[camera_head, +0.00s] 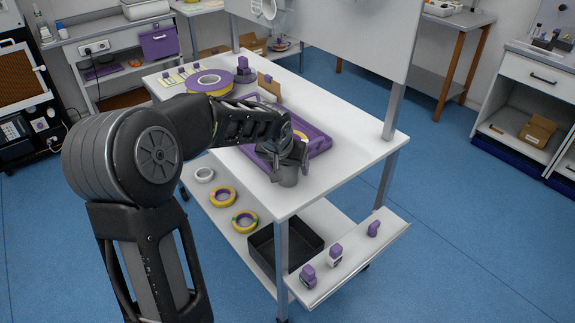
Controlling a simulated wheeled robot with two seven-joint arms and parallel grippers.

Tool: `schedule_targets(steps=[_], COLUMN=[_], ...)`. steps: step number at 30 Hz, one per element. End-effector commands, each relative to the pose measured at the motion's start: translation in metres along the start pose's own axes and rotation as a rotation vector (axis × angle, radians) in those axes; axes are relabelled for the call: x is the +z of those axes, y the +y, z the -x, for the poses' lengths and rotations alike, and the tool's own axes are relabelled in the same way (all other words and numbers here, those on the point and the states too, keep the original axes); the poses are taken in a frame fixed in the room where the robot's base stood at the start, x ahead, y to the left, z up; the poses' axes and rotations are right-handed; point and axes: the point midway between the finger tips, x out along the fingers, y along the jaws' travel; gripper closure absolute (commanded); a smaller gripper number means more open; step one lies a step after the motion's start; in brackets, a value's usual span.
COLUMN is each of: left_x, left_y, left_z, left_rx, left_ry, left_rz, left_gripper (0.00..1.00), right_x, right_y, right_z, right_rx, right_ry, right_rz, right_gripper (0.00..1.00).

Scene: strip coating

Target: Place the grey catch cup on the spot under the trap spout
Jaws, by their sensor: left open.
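The grey catch cup (289,178) stands upright near the front edge of the white table, at its near corner. My left gripper (285,169) is open at the cup, with its fingers around or just beside it. The gripper hides the cup's upper part, and I cannot tell whether a finger touches it. A purple tray (319,143) lies right behind the gripper, partly covered by my left arm. I cannot make out the trap spout or the spot under it. My right gripper is out of view.
A large yellow and purple roll (210,82) lies at the table's far left. The lower shelf (213,207) holds tape rings and a black bin (286,246). A front ledge (340,268) carries small purple-topped items. The table's right side is clear.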

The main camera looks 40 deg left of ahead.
Motion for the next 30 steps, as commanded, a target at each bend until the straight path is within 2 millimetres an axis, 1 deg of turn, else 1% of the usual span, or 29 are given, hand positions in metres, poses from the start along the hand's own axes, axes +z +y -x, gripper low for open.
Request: schedule_targets(steps=[6, 9, 11, 14, 17, 24, 27, 30], left_x=[-0.001, -0.003, -0.002, -0.003, -0.003, -0.003, -0.002, -0.002], left_y=[0.0, 0.0, 0.0, 0.0, 0.0, 0.0, 0.0, 0.0], left_z=[0.001, 0.005, 0.009, 0.023, 0.042, 0.092, 0.108, 0.118], left_rx=[0.0, 0.0, 0.001, 0.001, 0.002, 0.001, 0.001, 0.0], left_ry=[0.0, 0.0, 0.003, 0.003, 0.005, 0.005, 0.003, 0.001], left_rz=[0.0, 0.0, 0.0, 0.001, 0.002, 0.001, 0.001, 0.0], left_gripper=[0.25, 0.25, 0.25, 0.25, 0.25, 0.25, 0.25, 0.25], right_x=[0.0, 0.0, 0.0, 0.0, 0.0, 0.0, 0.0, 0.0], right_y=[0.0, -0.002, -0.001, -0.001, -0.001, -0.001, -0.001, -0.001], right_z=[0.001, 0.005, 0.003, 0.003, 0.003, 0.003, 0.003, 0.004], right_rx=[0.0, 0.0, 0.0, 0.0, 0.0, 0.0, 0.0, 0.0], right_ry=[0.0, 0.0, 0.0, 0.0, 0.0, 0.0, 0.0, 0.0], right_rz=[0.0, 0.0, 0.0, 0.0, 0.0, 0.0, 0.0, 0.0], right_gripper=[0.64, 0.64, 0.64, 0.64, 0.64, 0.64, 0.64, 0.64])
